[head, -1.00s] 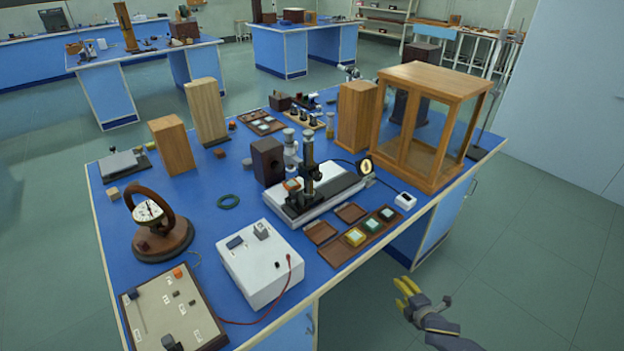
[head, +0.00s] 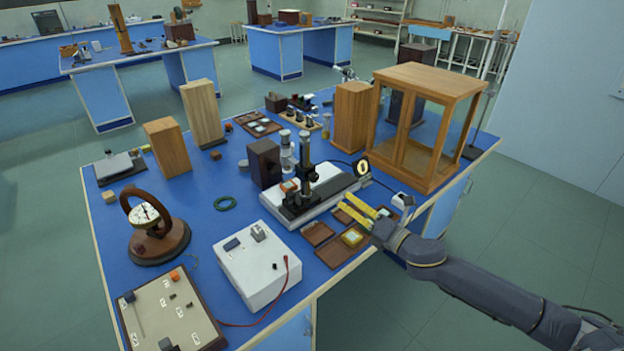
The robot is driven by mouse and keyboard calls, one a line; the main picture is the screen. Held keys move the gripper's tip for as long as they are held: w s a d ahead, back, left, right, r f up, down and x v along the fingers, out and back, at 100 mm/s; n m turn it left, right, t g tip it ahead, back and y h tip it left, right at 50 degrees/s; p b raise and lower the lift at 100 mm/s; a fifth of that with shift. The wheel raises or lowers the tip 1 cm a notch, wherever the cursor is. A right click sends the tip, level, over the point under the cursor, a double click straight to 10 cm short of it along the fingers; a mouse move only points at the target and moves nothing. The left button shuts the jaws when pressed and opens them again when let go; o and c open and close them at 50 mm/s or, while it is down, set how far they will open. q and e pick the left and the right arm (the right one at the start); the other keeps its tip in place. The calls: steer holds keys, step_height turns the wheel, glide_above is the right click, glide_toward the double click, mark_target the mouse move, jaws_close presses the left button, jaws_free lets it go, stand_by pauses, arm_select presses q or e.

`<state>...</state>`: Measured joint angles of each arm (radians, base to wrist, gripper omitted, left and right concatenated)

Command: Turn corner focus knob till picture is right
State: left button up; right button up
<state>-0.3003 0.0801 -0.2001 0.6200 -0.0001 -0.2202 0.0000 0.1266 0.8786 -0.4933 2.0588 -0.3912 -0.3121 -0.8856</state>
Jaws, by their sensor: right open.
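An optical instrument with a dark upright column (head: 306,178) stands on a long white base (head: 327,206) near the middle of the bench. A round lit disc (head: 362,168) with a dark rim stands at the base's right end. I cannot pick out a focus knob or a picture at this size. My right gripper (head: 343,206) has yellow fingers spread apart and empty. It is over the front right of the bench, just in front of the white base and above the brown slide tray (head: 331,256), partly hiding the tray. My left gripper is not in view.
A wooden glass-sided case (head: 420,130) stands behind my right arm. A white power box (head: 257,265) with a red lead and a dial instrument (head: 158,240) stand to the left.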

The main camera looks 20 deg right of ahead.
mark_target(315, 180)
steer(key=x, duration=1.6)
steer(key=shift+c, duration=0.2)
jaws_close()
